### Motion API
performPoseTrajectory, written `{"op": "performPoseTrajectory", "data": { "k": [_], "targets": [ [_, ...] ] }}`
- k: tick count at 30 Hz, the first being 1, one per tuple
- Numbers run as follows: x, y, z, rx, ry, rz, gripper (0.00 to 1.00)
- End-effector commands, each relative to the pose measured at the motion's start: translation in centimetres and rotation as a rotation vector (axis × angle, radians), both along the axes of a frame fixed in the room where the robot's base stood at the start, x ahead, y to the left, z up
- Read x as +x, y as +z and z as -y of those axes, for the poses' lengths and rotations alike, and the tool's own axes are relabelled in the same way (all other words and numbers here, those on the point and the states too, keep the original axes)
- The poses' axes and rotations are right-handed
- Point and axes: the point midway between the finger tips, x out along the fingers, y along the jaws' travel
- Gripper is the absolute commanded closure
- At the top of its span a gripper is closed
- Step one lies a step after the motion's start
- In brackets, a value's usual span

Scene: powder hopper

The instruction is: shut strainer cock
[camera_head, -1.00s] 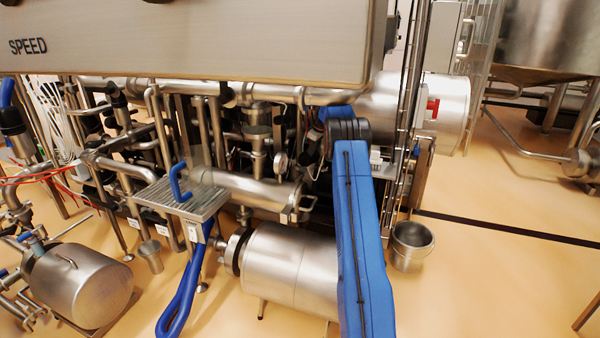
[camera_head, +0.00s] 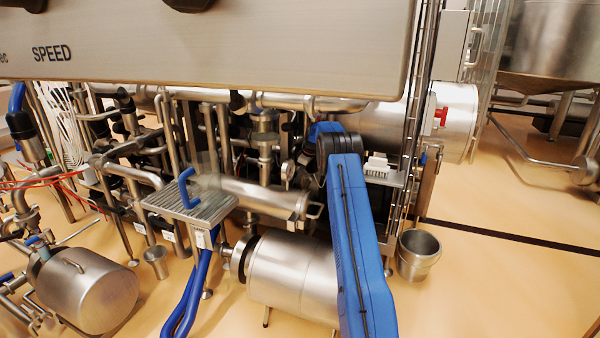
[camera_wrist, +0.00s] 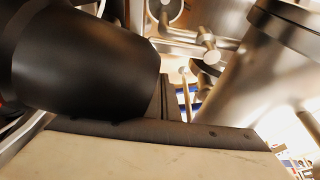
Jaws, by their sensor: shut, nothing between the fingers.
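I cannot clearly pick out the strainer cock. A horizontal steel cylinder (camera_head: 262,196) with a small handle at its right end lies among the pipes in the head view. My blue arm reaches from the bottom toward the pipework just right of this cylinder, and its far end is hidden behind its black joint. In the wrist view my gripper (camera_wrist: 168,97) shows as narrow dark fingers, shut and empty, above a pale body. A large black rounded part fills the left there. Steel pipes and fittings (camera_wrist: 208,48) lie beyond the fingers, with no contact visible.
A large steel panel (camera_head: 220,50) overhangs the pipework. A grated step (camera_head: 190,208) with a blue handle stands at left. A steel drum (camera_head: 290,275) lies near my arm, and a steel pot (camera_head: 417,255) stands right. Open floor (camera_head: 500,280) lies at right.

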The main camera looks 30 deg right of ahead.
Motion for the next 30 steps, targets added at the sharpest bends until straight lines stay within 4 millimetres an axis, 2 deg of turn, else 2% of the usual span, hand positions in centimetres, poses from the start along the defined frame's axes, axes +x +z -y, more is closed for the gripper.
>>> {"op": "performPoseTrajectory", "data": {
  "k": [3, 9, 30],
  "targets": [
    [-1.5, 0.5, 1.3, -0.002, -0.004, 0.003, 1.0],
    [-2.5, 0.4, 2.1, -0.002, -0.004, 0.002, 1.0],
    [-2.6, 0.5, 1.9, -0.002, -0.059, 0.004, 1.0]
  ]
}}
